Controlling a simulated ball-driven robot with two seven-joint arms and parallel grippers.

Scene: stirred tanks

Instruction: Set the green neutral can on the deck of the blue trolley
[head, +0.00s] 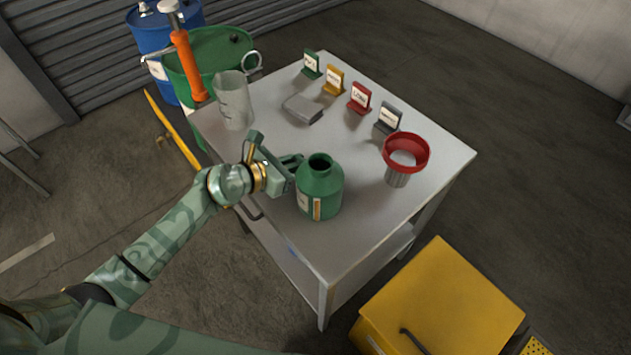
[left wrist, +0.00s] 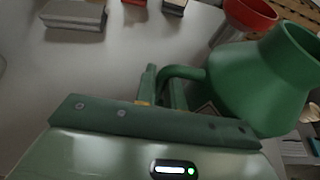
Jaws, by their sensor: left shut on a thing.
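The green can (head: 320,192) is upright, with an open neck and a pale label, at the near part of the grey table. I cannot tell whether its base touches the tabletop. My left gripper (head: 293,166) is at its left side, shut on its handle. In the left wrist view, the gripper (left wrist: 165,88) has the handle between its fingers, and the can's body (left wrist: 262,80) is to the right. My right gripper is not in view. I see no blue trolley in these frames.
The table (head: 375,222) bears a clear beaker (head: 234,100), a grey block (head: 303,108), several labelled stands (head: 335,79) and a red funnel (head: 406,152) on a metal cup. A yellow cabinet (head: 440,300) stands front right. Blue (head: 150,30) and green (head: 222,50) drums stand behind left.

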